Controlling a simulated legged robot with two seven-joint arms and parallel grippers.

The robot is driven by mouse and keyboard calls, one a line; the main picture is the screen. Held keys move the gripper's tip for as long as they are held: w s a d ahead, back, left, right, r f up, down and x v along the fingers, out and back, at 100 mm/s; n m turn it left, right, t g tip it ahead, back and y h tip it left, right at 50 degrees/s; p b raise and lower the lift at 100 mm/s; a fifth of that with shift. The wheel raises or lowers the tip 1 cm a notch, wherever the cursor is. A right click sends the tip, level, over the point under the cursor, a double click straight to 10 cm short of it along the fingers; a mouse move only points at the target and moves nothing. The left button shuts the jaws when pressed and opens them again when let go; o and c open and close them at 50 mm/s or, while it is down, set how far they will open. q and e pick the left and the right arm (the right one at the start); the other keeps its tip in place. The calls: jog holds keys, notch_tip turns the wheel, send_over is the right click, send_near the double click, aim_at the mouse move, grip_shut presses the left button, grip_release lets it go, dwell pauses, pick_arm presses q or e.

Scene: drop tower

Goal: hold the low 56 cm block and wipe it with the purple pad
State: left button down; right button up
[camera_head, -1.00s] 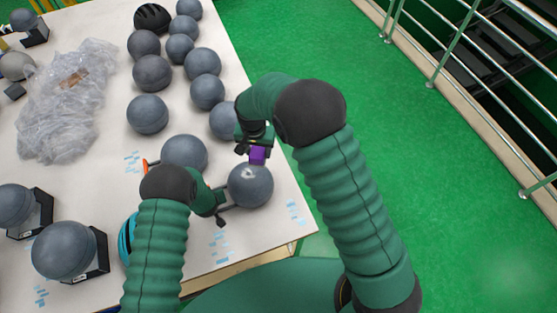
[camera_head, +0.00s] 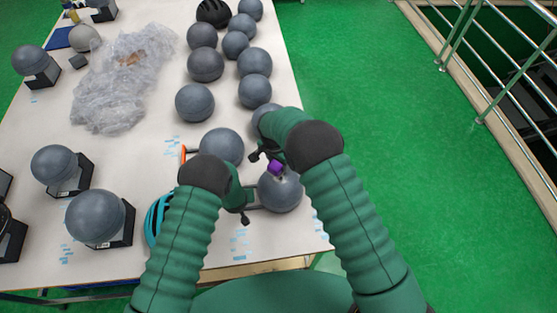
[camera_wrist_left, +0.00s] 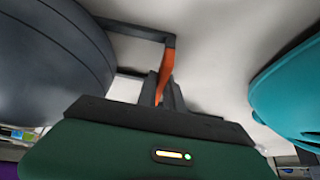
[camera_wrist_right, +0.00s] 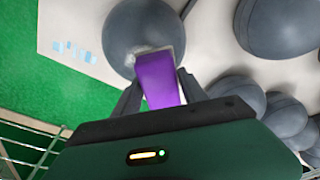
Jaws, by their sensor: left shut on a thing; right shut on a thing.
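The block at the table's front right corner is a grey ball (camera_head: 282,193) with a dark bracket (camera_head: 254,197). My left gripper (camera_head: 243,199) is beside it. In the left wrist view its jaws are shut on an orange strip (camera_wrist_left: 167,68) joined to a dark bracket that runs to a grey ball (camera_wrist_left: 50,62). My right gripper (camera_head: 272,162) is shut on the purple pad (camera_head: 276,168), over the ball's upper side. In the right wrist view the pad (camera_wrist_right: 158,80) reaches the ball (camera_wrist_right: 140,30) at a pale patch and seems to touch it.
Another grey ball (camera_head: 221,147) with an orange part stands close behind. A teal helmet (camera_head: 158,220) is left of my left arm. Several grey balls line the table's right side. Clear plastic wrap (camera_head: 125,75) lies mid-table. Green floor (camera_head: 370,70) is open at right.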

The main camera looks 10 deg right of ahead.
jog(key=shift+f, duration=0.85)
dwell(0.4)
